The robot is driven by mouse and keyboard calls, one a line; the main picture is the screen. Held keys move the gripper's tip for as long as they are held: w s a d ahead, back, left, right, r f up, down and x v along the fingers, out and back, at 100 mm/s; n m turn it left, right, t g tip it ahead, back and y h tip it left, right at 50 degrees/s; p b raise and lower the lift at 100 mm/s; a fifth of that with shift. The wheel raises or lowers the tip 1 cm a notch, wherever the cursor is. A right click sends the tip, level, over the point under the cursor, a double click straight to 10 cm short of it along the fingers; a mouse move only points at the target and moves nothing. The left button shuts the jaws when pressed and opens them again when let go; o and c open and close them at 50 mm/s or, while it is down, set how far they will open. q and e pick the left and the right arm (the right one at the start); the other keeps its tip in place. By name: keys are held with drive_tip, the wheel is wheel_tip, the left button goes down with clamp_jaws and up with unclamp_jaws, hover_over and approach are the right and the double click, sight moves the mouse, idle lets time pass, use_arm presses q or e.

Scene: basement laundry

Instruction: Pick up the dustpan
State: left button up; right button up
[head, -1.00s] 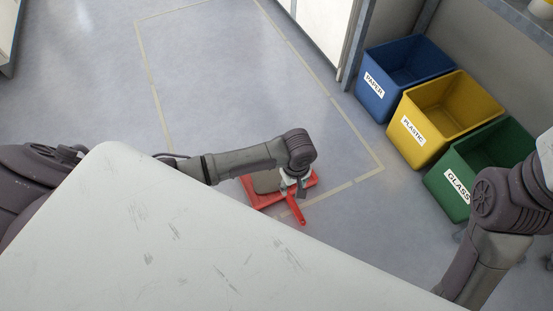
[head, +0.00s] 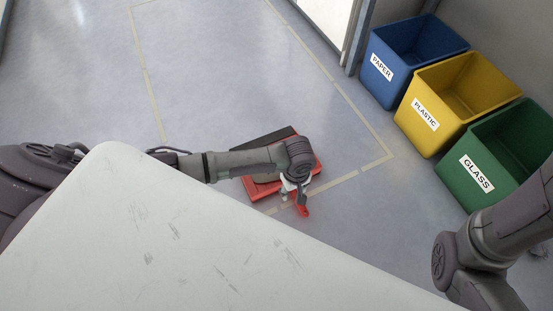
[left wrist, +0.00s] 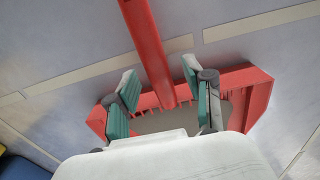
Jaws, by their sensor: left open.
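The red dustpan (head: 262,190) lies on the floor, partly hidden behind my left arm in the head view. A dark part shows just beyond the arm, and the red handle end (head: 304,211) shows below the gripper. My left gripper (head: 293,190) is over the handle side of the dustpan. In the left wrist view, the open fingers of my left gripper (left wrist: 160,88) stand on either side of the red handle (left wrist: 147,40), with gaps between. The wide red pan (left wrist: 251,88) lies behind the fingers. My right arm shows at the lower right, but its gripper is out of view.
A blue PAPER bin (head: 383,91), a yellow PLASTIC bin (head: 411,138) and a green GLASS bin (head: 456,191) stand at the right. Pale tape lines (head: 377,157) mark the floor. The floor beyond the dustpan is clear.

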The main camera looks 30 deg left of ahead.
use_arm(q)
drive_tip(key=shift+f, duration=0.5)
drive_tip(key=shift+r, duration=0.1)
clamp_jaws()
drive_tip(key=shift+r, duration=0.1)
